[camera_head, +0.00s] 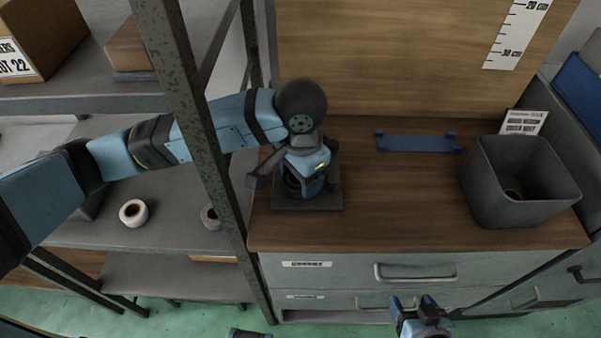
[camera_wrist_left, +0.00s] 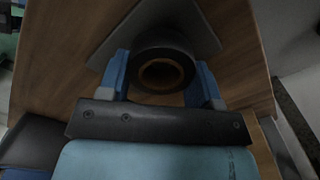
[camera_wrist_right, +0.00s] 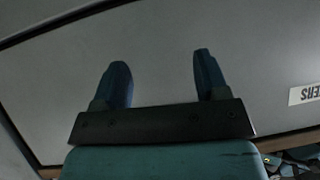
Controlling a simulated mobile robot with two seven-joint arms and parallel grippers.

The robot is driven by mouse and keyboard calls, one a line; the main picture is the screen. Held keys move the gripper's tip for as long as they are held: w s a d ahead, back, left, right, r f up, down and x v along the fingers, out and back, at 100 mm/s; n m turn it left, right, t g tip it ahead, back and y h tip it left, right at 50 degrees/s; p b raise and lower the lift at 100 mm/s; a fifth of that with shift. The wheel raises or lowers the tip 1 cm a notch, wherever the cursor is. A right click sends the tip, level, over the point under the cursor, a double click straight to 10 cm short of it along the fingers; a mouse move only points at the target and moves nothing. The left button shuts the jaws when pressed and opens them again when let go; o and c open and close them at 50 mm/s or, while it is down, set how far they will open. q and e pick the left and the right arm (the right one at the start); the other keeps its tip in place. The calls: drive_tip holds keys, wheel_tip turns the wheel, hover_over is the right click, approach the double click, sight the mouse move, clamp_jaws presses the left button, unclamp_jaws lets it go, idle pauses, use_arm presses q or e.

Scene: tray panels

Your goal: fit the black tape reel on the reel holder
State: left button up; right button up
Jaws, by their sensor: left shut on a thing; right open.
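The black tape reel (camera_wrist_left: 163,54) with a brown core shows between the two blue fingers of my left gripper (camera_wrist_left: 160,85) in the left wrist view. My left gripper is shut on the reel's sides. In the head view the gripper (camera_head: 303,184) is low over the dark grey base plate (camera_head: 308,204) of the reel holder, and my wrist mostly hides the reel. Whether the reel rests on the holder or hangs just above it I cannot tell. My right gripper (camera_head: 420,305) is open and empty before the drawers; its fingers also show in the right wrist view (camera_wrist_right: 160,65).
A dark grey bin (camera_head: 488,190) stands at the right of the wooden top, with a blue bracket (camera_head: 417,144) at the back. A shelf post (camera_head: 205,140) stands close by my left arm. A white tape roll (camera_head: 133,212) lies on the left shelf. The middle of the top is clear.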

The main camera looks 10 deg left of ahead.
use_arm(q)
drive_tip(key=shift+f+b, duration=0.65)
drive_tip(key=o, duration=0.6)
drive_tip(key=shift+o, duration=0.2)
drive_tip(key=shift+r, duration=0.1)
